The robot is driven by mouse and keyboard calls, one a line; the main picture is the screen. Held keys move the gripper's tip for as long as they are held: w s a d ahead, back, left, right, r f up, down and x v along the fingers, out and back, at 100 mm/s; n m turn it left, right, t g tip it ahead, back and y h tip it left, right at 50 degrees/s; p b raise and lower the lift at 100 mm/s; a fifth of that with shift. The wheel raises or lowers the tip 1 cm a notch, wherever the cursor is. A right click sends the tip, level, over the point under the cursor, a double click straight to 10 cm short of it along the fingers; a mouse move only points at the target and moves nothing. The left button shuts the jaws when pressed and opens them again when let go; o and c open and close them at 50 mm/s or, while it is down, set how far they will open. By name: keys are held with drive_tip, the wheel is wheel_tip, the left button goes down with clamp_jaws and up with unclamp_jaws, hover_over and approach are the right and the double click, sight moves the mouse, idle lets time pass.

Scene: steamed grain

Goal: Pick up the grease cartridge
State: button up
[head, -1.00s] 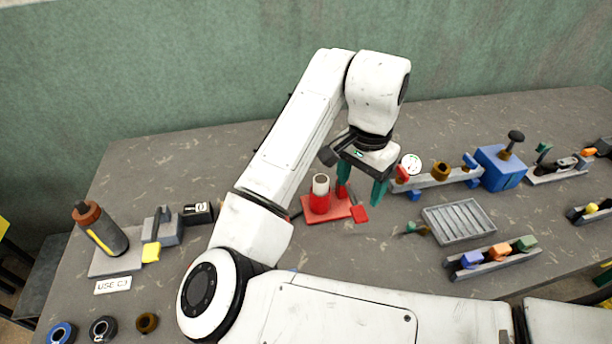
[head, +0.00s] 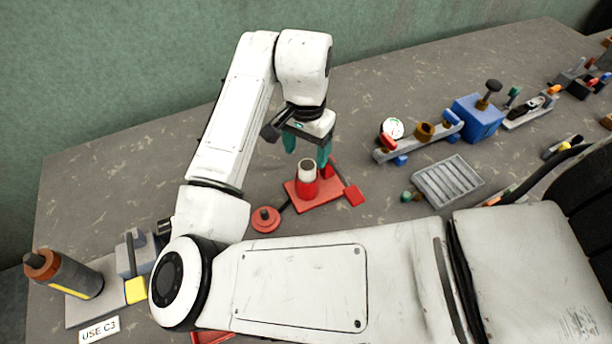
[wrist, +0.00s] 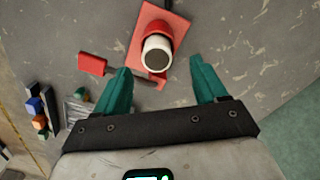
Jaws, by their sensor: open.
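A red cylinder with a white upper part and dark top (head: 307,182) stands upright on a red base plate (head: 330,194); it looks like the grease cartridge, though no label confirms this. It also shows in the wrist view (wrist: 157,52), just beyond the fingertips and roughly centred between them. My gripper (head: 307,150) has its two green fingers spread and empty, close to the cylinder's top in the head view. In the wrist view my gripper (wrist: 158,72) is apart from the cylinder.
A red lever tab (head: 354,196) and a red round knob (head: 265,219) flank the plate. A grey slotted tray (head: 447,181), a blue block (head: 478,118) and a grey rail are to the right. A "USE C3" card (head: 99,329) lies front left. Table behind is clear.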

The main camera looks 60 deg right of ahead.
sight(307, 165)
drive_tip(key=shift+s+a+f+p, duration=0.1)
drive_tip(key=shift+f+p, duration=0.25)
drive_tip(key=shift+f, duration=1)
drive_tip(key=shift+s+a+f+p, duration=0.1)
drive_tip(key=shift+f+p, duration=0.2)
drive_tip(key=shift+f, duration=1)
drive_tip(key=shift+c, duration=0.4)
clamp_jaws()
